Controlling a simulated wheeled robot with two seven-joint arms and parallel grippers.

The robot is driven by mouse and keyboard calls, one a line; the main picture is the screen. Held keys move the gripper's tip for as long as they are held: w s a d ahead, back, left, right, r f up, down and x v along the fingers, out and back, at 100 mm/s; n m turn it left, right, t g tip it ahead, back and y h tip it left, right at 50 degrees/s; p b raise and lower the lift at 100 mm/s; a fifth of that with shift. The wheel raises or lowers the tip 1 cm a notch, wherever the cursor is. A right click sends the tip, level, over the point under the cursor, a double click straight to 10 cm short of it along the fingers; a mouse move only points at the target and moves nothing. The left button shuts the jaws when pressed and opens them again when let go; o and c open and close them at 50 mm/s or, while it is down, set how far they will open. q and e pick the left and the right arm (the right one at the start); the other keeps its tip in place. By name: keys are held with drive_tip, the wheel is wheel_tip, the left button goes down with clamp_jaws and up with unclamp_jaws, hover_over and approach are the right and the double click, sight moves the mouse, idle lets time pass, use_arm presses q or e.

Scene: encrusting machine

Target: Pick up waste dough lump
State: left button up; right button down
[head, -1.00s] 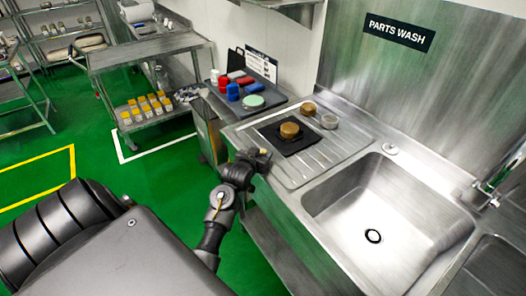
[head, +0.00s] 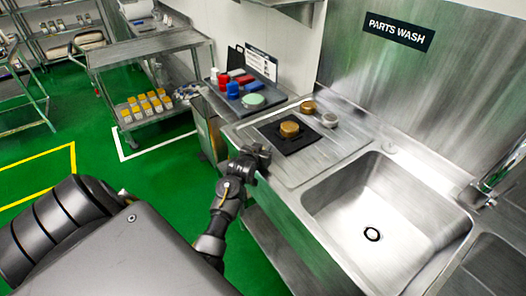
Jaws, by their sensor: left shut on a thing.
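My left gripper (head: 262,153) is dark and is over the left front edge of the steel drainboard. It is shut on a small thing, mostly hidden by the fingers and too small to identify. I cannot make out a waste dough lump for certain anywhere in the head view. My right gripper is not in view.
A round brass-coloured part (head: 289,129) sits on a black mat (head: 296,146) on the drainboard (head: 338,148). Another brass part (head: 308,107) and a grey ring (head: 329,120) are behind it. The sink (head: 390,215) is empty. A dark tray (head: 226,106) holds coloured items.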

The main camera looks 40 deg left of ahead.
use_arm(q)
drive_tip(key=shift+r+b, duration=0.35)
drive_tip(key=shift+r, duration=0.25)
drive_tip(key=a+r, duration=0.1)
drive_tip(key=r, duration=0.1)
drive_tip(key=s+a+r, duration=0.1)
drive_tip(key=a+r, duration=0.1)
drive_tip(key=r, duration=0.1)
drive_tip(key=s+a+r+b, duration=0.1)
drive_tip(key=a+r, duration=0.1)
drive_tip(key=r, duration=0.1)
drive_tip(key=shift+s+r, duration=0.25)
drive_tip(key=s+a+r, duration=0.3)
drive_tip(key=s+a, duration=0.1)
drive_tip(key=a, duration=0.3)
drive_tip(key=shift+a+r+p, duration=0.15)
drive_tip(key=shift+a+p, duration=0.05)
drive_tip(key=shift+p, duration=0.1)
